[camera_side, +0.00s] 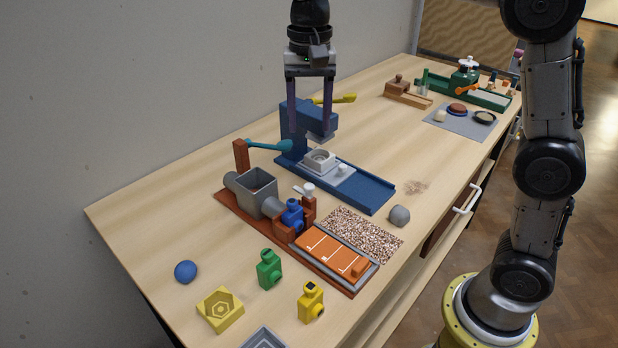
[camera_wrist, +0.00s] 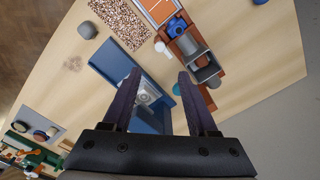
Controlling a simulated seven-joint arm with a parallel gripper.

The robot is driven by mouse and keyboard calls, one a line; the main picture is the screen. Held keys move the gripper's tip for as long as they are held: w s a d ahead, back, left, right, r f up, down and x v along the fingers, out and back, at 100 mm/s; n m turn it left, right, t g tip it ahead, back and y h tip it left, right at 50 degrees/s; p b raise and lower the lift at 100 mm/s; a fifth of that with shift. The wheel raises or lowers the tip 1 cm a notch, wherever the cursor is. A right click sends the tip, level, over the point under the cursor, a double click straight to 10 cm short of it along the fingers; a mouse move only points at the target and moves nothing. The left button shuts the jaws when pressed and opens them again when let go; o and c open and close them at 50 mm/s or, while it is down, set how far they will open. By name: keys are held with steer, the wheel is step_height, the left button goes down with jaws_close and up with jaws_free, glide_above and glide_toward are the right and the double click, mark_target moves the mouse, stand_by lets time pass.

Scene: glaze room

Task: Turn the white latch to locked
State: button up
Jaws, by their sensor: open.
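The white latch (camera_side: 306,189) is a small white lever with a round cap, at the brown post beside the blue die block (camera_side: 292,214) on the red-brown extruder base. It also shows in the wrist view (camera_wrist: 163,47), beyond my fingertips. My gripper (camera_side: 308,138) is open and empty, pointing down above the blue press (camera_side: 336,182), behind the latch and apart from it. In the wrist view my gripper (camera_wrist: 160,73) has its dark fingers spread with nothing between the tips. I cannot tell the latch's locked position from these views.
A grey hopper (camera_side: 257,187) and teal lever (camera_side: 268,146) stand left of the latch. An orange tray (camera_side: 335,250) and speckled mat (camera_side: 362,235) lie in front. Green (camera_side: 269,270) and yellow (camera_side: 311,302) blocks stand at the near end. The table's middle right is mostly clear.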

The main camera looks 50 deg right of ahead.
mark_target(309, 185)
step_height(309, 185, down, 14)
stand_by(0.6)
jaws_close()
